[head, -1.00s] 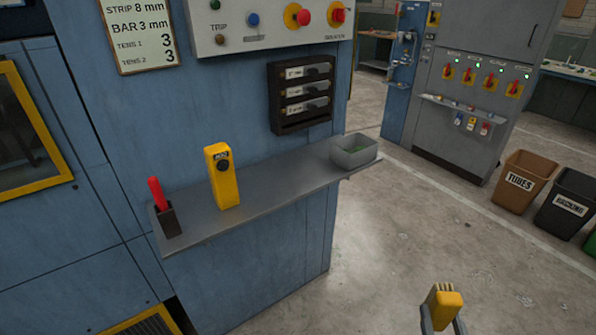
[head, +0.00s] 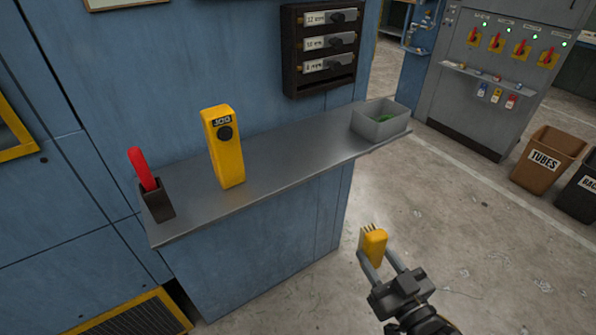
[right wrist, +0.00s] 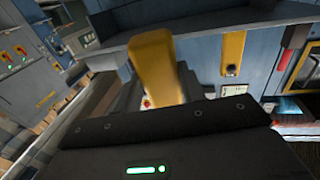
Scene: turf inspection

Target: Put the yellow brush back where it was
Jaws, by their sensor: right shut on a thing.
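The yellow brush (head: 373,246) is held by my right gripper (head: 377,261), with its bristles pointing up. It is in front of and below the shelf, over the floor. In the right wrist view the brush (right wrist: 156,64) stands up beyond the dark gripper body. My left gripper is not in view.
A dark rack with labelled handles (head: 320,50) hangs on the machine wall above the shelf. A brown TUBES bin (head: 548,159) and a grey cabinet (head: 500,75) stand at the back right. The shelf is bare between the JOG box and the grey bin.

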